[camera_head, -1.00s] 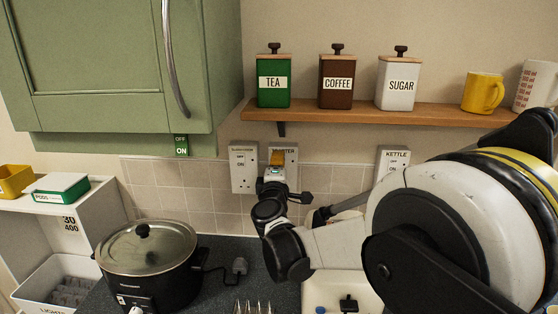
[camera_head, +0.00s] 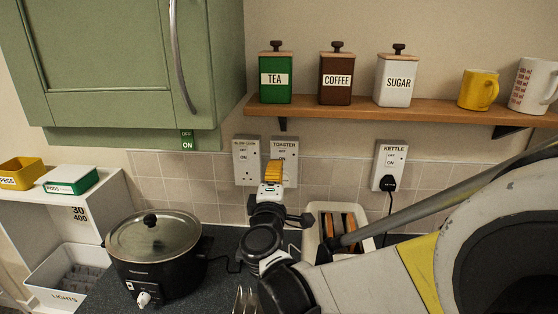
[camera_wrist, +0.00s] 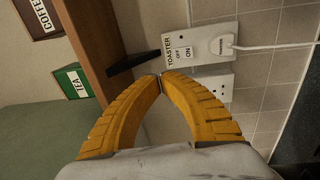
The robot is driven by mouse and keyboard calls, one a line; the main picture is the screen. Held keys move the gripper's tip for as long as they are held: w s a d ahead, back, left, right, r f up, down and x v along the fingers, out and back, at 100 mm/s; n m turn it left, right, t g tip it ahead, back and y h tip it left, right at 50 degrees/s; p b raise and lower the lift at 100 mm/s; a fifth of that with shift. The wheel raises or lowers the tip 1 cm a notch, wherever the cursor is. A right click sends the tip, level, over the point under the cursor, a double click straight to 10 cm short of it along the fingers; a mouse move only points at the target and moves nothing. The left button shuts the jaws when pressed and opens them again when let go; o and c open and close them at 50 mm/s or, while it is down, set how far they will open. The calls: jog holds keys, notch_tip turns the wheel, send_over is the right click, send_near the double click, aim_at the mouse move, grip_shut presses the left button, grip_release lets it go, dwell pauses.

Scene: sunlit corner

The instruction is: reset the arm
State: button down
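My gripper (camera_head: 275,165) has yellow ribbed fingers and points at the wall in front of the toaster switch plate (camera_head: 285,148) in the head view. In the wrist view my gripper's fingertips (camera_wrist: 160,77) meet, with nothing seen between them. The toaster plate (camera_wrist: 187,52) lies just beyond them there, with a white plug (camera_wrist: 222,45) and cable on it. Whether the fingertips touch the plate cannot be told. My arm reaches in from the lower right and hides part of the counter.
A shelf (camera_head: 400,115) with canisters and mugs is above, and a green cupboard (camera_head: 120,65) is at upper left. A black slow cooker (camera_head: 155,270) stands on the counter. A cream container (camera_head: 312,225) with upright brown pieces is partly behind my arm. The kettle plate (camera_head: 385,165) holds a black plug.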

jog(key=shift+s, duration=0.15)
jog(key=s+d+f+m+g+h+b, duration=0.1)
jog(key=s+d+f+m+g, duration=0.1)
jog(key=d, duration=0.5)
jog(key=s+d+f+m+g+h, duration=0.2)
jog(key=s+d+m, duration=0.2)
jog(key=d, duration=0.3)
jog(key=s+d+f+m+g+h+b, duration=0.1)
jog(key=s+d+f+m+g, duration=0.1)
jog(key=d, duration=0.5)
jog(key=shift+s+d+f+m+g+b, duration=0.15)
jog(key=shift+s+m+g, duration=0.15)
jog(key=shift+m, duration=0.25)
jog(key=shift+s+d+f+m+g+b, duration=0.2)
jog(key=shift+s+m, duration=0.2)
jog(key=shift+m, duration=0.15)
jog(key=s+f+m+g+y+b, duration=0.1)
jog(key=s+f+m+g+y, duration=0.1)
jog(key=s+f, duration=0.3)
jog(key=s+f+m+g+y+b, duration=0.1)
jog(key=s+f+m, duration=0.4)
jog(key=s, duration=0.9)
jog(key=shift+d+f+g+y, duration=0.55)
jog(key=shift+g+y, duration=0.25)
jog(key=shift+g, duration=0.3)
jog(key=shift+s+a, duration=0.1)
